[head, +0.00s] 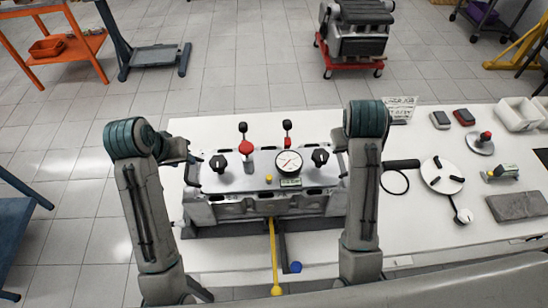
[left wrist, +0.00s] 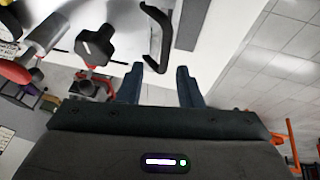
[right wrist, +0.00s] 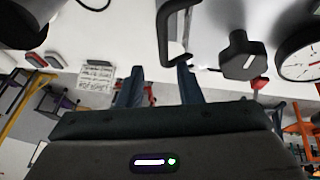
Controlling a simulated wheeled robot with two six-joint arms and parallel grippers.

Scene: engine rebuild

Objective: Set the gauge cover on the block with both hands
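The gauge cover (head: 240,182) is a flat light-grey plate with a white dial gauge (head: 289,163), black knobs and red-topped parts. In the head view it lies over the engine block (head: 230,210); I cannot tell whether it is fully seated. A black handle stands at each end. My left gripper (left wrist: 160,76) is open at the left handle (left wrist: 157,38), whose near end shows about between the fingertips. My right gripper (right wrist: 159,74) is open at the right handle (right wrist: 172,32), whose near end shows close to one fingertip. Neither gripper is visibly closed on a handle.
The block stands on a white table (head: 420,240). A yellow-handled rod (head: 274,260) and a blue ball (head: 295,267) are in front.

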